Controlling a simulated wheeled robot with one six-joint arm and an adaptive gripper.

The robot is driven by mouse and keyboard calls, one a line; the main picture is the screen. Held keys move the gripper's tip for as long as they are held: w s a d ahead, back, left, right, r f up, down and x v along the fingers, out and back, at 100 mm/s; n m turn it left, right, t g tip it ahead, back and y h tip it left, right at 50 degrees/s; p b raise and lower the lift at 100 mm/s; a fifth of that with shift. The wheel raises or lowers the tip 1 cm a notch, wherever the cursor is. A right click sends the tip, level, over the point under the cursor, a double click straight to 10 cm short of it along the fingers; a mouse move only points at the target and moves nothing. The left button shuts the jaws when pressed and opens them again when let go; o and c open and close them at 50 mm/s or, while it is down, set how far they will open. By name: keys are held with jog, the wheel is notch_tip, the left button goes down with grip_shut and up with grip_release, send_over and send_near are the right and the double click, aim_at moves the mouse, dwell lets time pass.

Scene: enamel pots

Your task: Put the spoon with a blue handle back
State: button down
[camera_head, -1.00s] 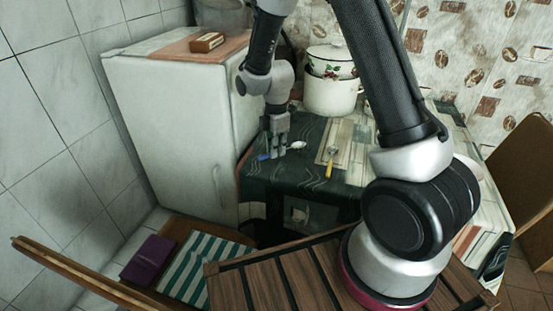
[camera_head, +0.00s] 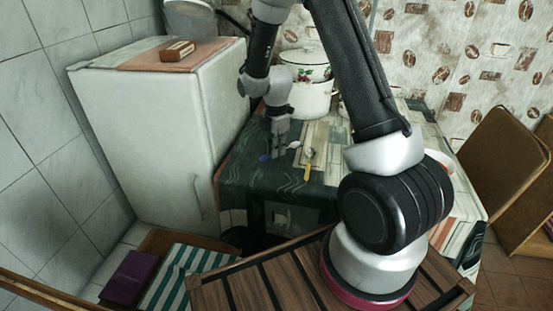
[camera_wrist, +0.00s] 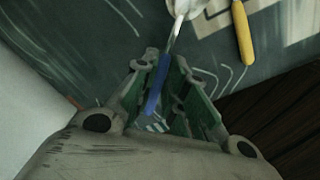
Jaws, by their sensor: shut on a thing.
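My gripper (camera_head: 279,150) is just over the dark, patterned tabletop, near its left edge. In the wrist view the fingers (camera_wrist: 164,66) are closed around the blue handle (camera_wrist: 155,92) of a spoon. The spoon's metal neck (camera_wrist: 176,28) points away from the fingers, and its pale bowl is partly cut off by the top edge. In the head view a bit of the blue handle (camera_head: 264,157) shows left of the fingers and the bowl (camera_head: 294,145) right of them. I cannot tell whether the spoon touches the table.
A yellow-handled utensil (camera_head: 308,171) lies close to the right of the held spoon. White enamel pots (camera_head: 309,98) stand behind. A white fridge (camera_head: 140,135) borders the table's left side. A slatted wooden surface (camera_head: 270,285) and striped cloth (camera_head: 180,275) are in front.

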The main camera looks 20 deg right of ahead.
aim_at(276, 165)
jog(key=shift+f, duration=2)
jog(key=shift+f, duration=0.15)
jog(key=c, duration=1.5)
grip_release()
jog(key=shift+o, duration=0.2)
notch_tip(276, 165, up, 12)
jog(key=shift+f, duration=0.1)
jog(key=s+d+r+m+t, duration=0.15)
jog(key=s+r+m, duration=0.35)
jog(key=r, duration=0.6)
jog(key=s+d+r+m+t, duration=0.1)
jog(key=s+r+m, duration=0.2)
jog(key=s+m, duration=0.2)
jog(key=s+d+r+m, duration=0.1)
jog(key=s+r+m, duration=0.3)
jog(key=s, duration=0.6)
jog(key=s+d+r+m+t, duration=0.1)
jog(key=s+r+m, duration=0.3)
jog(key=s, duration=0.4)
jog(key=shift+d+r+m+t, duration=0.15)
jog(key=shift+m+t, duration=0.2)
jog(key=shift+m, duration=0.55)
